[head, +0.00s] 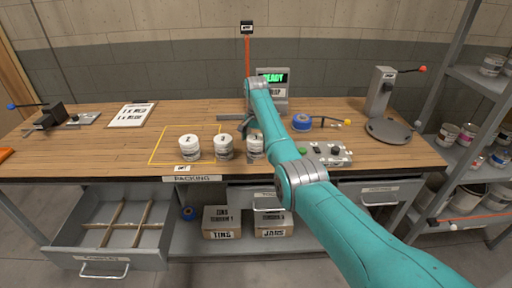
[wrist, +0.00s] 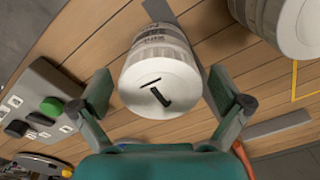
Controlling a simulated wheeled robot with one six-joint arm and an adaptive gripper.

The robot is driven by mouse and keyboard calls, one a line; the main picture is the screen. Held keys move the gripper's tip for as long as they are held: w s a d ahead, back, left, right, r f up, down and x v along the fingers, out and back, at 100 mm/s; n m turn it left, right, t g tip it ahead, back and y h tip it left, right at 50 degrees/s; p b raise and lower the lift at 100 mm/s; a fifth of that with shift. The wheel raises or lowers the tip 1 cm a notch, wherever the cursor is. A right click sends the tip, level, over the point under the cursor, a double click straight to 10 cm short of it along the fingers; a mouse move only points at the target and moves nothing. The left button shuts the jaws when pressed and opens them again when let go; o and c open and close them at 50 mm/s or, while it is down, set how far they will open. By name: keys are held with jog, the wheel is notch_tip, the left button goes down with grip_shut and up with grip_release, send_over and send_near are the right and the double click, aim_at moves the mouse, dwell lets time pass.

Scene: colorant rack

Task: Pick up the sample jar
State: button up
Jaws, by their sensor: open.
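Three white-lidded jars stand in a row near the front of the bench: a left jar (head: 190,146), a middle jar marked 3 (head: 223,146) and a right jar marked 1 (head: 255,147). No label I can read says which one is the sample jar. In the wrist view the jar marked 1 (wrist: 160,82) is upright, with its lid toward the camera. My gripper (wrist: 162,92) is open, its fingers on either side of that lid, with gaps visible. In the head view my arm mostly hides the gripper beside that jar.
A neighbouring jar (wrist: 285,22) is close by at upper right in the wrist view. A control box with a green button (wrist: 48,108) is to the left there. A yellow outline (head: 156,150) marks the bench around the left jars. An open divided drawer (head: 75,240) juts out below.

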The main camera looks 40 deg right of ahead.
notch_tip(320, 180, down, 2)
jog(key=shift+f, duration=0.1)
jog(key=c, duration=1.3)
jog(key=shift+c, duration=0.2)
